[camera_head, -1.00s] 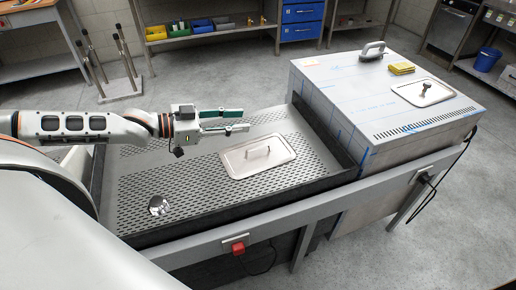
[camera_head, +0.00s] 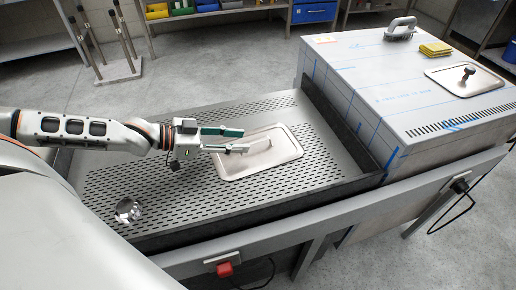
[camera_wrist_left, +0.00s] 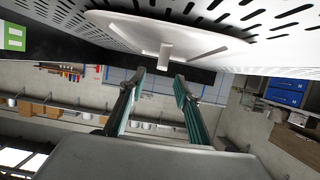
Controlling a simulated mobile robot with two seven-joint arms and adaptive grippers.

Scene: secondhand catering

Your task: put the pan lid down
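A rectangular silver pan lid (camera_head: 284,164) with rounded corners and a raised handle lies flat on the perforated grey worktop (camera_head: 120,181). My left gripper (camera_head: 242,140) comes in from the left over the lid's left and far part, its two fingers apart and empty. In the left wrist view the lid (camera_wrist_left: 205,40) and its handle (camera_wrist_left: 165,52) are ahead of the open fingertips (camera_wrist_left: 160,76), roughly in line with the gap between them. The fingers partly cover the lid in the head view. My right gripper is not in view.
A steel-clad box (camera_head: 350,62) stands right of the worktop, carrying a second lid with a knob (camera_head: 464,80), a grey handled tool (camera_head: 400,29) and yellow cloths (camera_head: 435,49). A shiny round metal piece (camera_head: 128,211) sits at the worktop's near left. A dark raised edge borders the worktop.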

